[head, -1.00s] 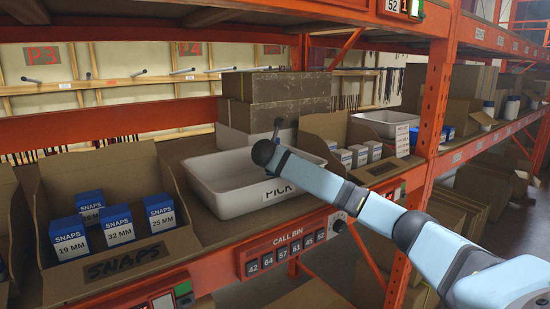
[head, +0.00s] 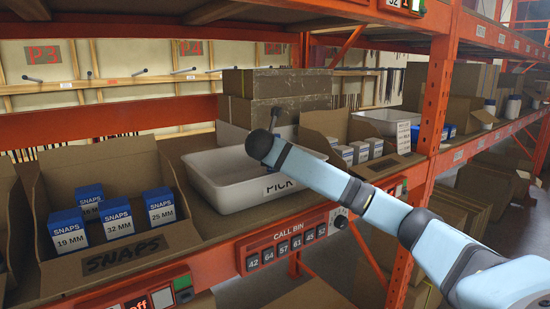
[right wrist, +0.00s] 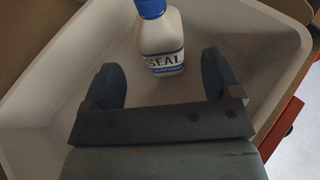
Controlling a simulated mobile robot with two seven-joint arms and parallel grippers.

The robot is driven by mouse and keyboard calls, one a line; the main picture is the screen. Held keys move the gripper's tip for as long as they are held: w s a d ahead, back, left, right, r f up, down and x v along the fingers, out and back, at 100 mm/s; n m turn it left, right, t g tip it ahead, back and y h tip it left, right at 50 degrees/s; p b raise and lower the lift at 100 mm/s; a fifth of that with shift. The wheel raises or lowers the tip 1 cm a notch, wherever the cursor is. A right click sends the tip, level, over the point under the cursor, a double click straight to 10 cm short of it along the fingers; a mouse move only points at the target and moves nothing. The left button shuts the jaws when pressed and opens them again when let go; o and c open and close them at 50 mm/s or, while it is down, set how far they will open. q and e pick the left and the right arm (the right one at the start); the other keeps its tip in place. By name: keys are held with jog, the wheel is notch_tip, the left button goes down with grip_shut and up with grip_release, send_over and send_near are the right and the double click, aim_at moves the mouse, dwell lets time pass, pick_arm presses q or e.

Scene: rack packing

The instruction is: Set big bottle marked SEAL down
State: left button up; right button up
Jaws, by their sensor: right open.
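The big bottle marked SEAL (right wrist: 163,45) is white with a blue cap and a blue-and-white label. In the right wrist view it is inside the white PICK tray (right wrist: 35,105), seemingly upright, its label facing the camera. My right gripper (right wrist: 163,76) is open, its two dark fingers apart with a gap to the bottle, which is ahead of them. In the head view the tray (head: 236,205) sits on the shelf under my right arm; the bottle and the right fingers are hidden there. My left gripper is not in view.
A SNAPS carton (head: 125,245) with several small blue-and-white boxes stands left of the tray. Another open carton (head: 325,128) with small boxes is at its right, and stacked brown boxes (head: 275,85) are behind. An orange post (head: 436,95) and shelf beam bound the space.

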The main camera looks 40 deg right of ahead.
jog(key=shift+b+v, duration=0.45)
jog(key=shift+v, duration=2.25)
